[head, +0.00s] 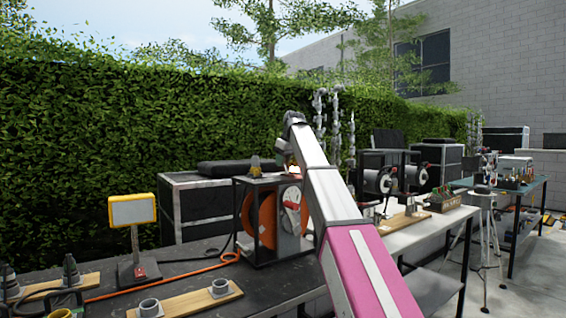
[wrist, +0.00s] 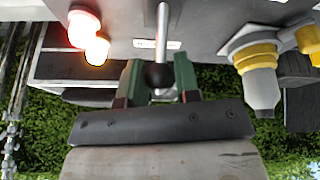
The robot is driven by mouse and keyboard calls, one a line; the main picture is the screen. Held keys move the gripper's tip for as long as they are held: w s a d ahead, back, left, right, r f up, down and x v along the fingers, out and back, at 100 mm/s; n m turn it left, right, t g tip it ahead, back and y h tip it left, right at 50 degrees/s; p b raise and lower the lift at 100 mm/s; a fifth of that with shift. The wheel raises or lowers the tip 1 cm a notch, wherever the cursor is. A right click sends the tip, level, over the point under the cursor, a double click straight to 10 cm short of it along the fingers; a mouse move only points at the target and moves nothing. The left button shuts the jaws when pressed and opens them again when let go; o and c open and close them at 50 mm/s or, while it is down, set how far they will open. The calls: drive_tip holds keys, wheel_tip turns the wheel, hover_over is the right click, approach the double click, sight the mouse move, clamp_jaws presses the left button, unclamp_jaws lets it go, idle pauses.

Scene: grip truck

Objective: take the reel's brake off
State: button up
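The reel (head: 262,222) is an orange drum in a dark frame on the black bench in the head view, partly hidden by my arm. In the wrist view, a metal lever (wrist: 162,30) with a black ball knob (wrist: 158,75) stands out from a grey panel (wrist: 210,18). My gripper (wrist: 159,72) has its green fingers on either side of the knob. The fingers look close to the knob; I cannot tell whether they touch it. In the head view my gripper is mostly hidden at the top of the reel frame.
Red lamps (wrist: 88,32) and a grey-and-yellow connector (wrist: 258,70) flank the lever. A yellow-framed sign (head: 132,211) stands on the bench left of the reel. An orange cable (head: 165,284) lies in front. A white table (head: 428,228) stands to the right.

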clamp_jaws()
drive_tip(key=shift+s+d, duration=0.1)
drive_tip(key=shift+s, duration=0.05)
drive_tip(key=shift+s+d+r+t+y, duration=0.15)
drive_tip(key=shift+s+d+t+y, duration=0.25)
drive_tip(key=shift+s+t+y, duration=0.55)
drive_tip(key=t+y, duration=0.1)
drive_tip(key=s+d+t, duration=0.1)
drive_tip(key=t, duration=0.1)
drive_tip(key=shift+s+d+r+y, duration=0.1)
drive_tip(key=shift+y, duration=0.25)
drive_tip(key=t+y, duration=0.1)
drive_tip(key=s+d+t, duration=0.1)
drive_tip(key=t, duration=0.1)
drive_tip(key=shift+s+y, duration=0.2)
drive_tip(key=shift+y, duration=0.2)
drive_tip(key=shift+s+d+f+t+y, duration=0.15)
drive_tip(key=shift+s+f+t+y, duration=0.05)
drive_tip(key=shift+t+y, duration=0.25)
drive_tip(key=shift+s+d+f+t+y, duration=0.2)
drive_tip(key=shift+t+y, duration=0.15)
drive_tip(key=shift+t, duration=0.15)
